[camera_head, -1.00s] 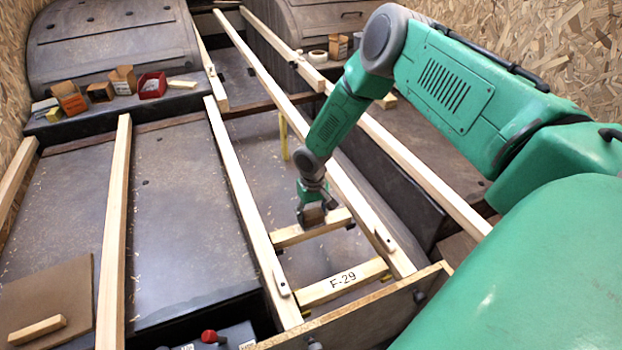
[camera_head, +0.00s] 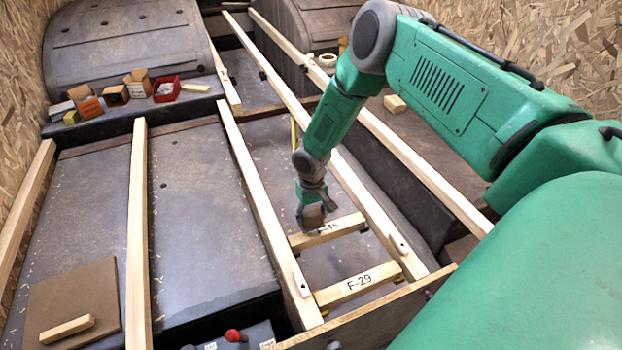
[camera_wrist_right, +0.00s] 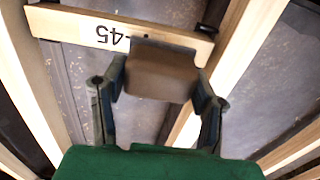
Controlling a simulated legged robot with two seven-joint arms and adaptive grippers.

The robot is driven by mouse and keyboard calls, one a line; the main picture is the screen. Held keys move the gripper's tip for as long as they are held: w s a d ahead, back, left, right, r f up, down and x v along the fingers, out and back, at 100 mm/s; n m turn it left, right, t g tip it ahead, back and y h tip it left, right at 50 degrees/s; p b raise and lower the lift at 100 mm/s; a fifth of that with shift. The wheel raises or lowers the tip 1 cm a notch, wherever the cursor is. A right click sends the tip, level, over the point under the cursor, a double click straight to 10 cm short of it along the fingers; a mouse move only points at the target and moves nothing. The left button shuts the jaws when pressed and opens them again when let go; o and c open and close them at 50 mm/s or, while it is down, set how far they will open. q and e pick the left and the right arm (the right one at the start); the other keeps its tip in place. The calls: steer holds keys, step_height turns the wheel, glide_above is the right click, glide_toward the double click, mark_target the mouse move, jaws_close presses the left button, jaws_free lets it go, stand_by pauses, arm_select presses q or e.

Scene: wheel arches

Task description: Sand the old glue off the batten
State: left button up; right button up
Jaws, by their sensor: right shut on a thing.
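My right gripper (camera_head: 312,212) is shut on a brown sanding block (camera_wrist_right: 162,75) and holds it at a short pale batten (camera_head: 343,228). The batten spans crosswise between two long rails. In the right wrist view, the batten (camera_wrist_right: 65,27) carries an upside-down label reading "-45", partly covered by the block. The block overlaps the batten's near edge there; I cannot tell how firmly it touches. I cannot make out old glue on the visible wood. My left gripper is not in view.
A second crosspiece marked F-29 (camera_head: 358,284) lies nearer. Long rails (camera_head: 262,200) run front to back on both sides. Small cartons and a red bin (camera_head: 166,89) stand on the ledge at left. A brown board (camera_head: 73,300) bears a loose wood piece (camera_head: 67,328).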

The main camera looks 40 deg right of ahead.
steer(key=r+p, duration=0.1)
steer(key=r, duration=0.1)
steer(key=a+r+p, duration=0.1)
steer(key=r, duration=0.1)
steer(key=shift+r+p, duration=0.1)
steer(key=shift+p, duration=0.3)
steer(key=shift+d+f, duration=0.2)
steer(key=shift+d, duration=0.2)
